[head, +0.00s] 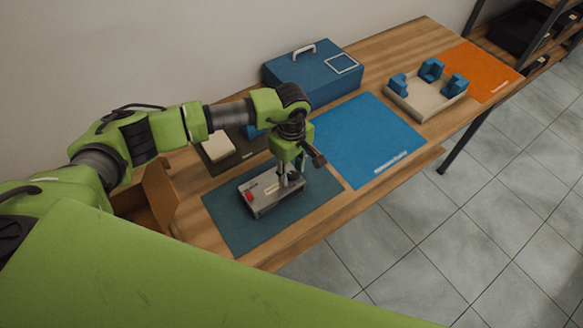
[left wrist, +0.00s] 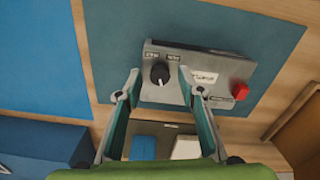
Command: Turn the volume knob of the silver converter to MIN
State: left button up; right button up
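The silver converter (head: 265,196) is a flat grey box on a dark teal mat on the table. In the left wrist view its top (left wrist: 215,68) shows a black volume knob (left wrist: 160,72), small labels beside the knob and a red button (left wrist: 240,91). A small light mark shows on the knob's lower edge; I cannot tell its exact setting. My left gripper (head: 289,176) points down over the converter. In the left wrist view its fingers (left wrist: 158,78) are open, one on each side of the knob, with gaps visible. The right gripper is not in view.
A blue mat (head: 365,140) lies right of the teal mat (head: 228,222). A blue toolbox (head: 335,82) stands behind. A beige tray with blue blocks (head: 425,105) and an orange mat (head: 480,70) are farther right. A cardboard box (head: 158,190) is at the left.

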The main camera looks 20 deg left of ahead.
pick_arm(q)
jog(key=shift+c, duration=0.4)
grip_shut()
jog(key=n+b, duration=0.3)
jog(key=shift+f+b, duration=0.3)
jog(key=n+b, duration=0.4)
jog(key=n, duration=0.1)
jog(key=shift+n, duration=0.4)
jog(key=n+b, duration=0.4)
jog(key=n, duration=0.2)
jog(key=shift+r+n, duration=0.1)
jog(key=shift+n, duration=0.2)
jog(key=n+b, duration=0.3)
jog(key=n, duration=0.2)
jog(key=shift+s+r, duration=0.1)
jog(key=shift+n, duration=0.3)
